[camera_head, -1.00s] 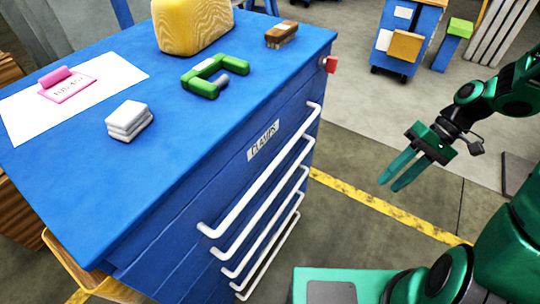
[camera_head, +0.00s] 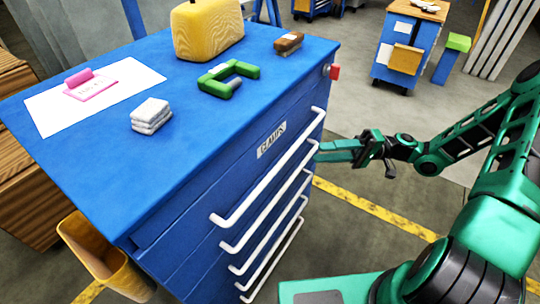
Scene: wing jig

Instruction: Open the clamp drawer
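The blue cabinet (camera_head: 190,150) has a top drawer labelled CLAMPS (camera_head: 271,140). This drawer is shut, and its long white bar handle (camera_head: 268,180) runs along the front. My gripper (camera_head: 320,152) is at the right of the cabinet front, with its green fingers pointing left toward the handles. In the picture, the fingertips lie close to the right part of the handles. I cannot tell whether they touch one. Two fingers show one above the other, seen nearly edge-on, apparently apart with nothing between them.
Several lower drawers with white handles (camera_head: 262,241) are shut. On the cabinet top are a green clamp (camera_head: 246,70), a brown brush (camera_head: 289,42), white cloths (camera_head: 151,112), a yellow block (camera_head: 208,32) and a pink stamp (camera_head: 88,85) on paper.

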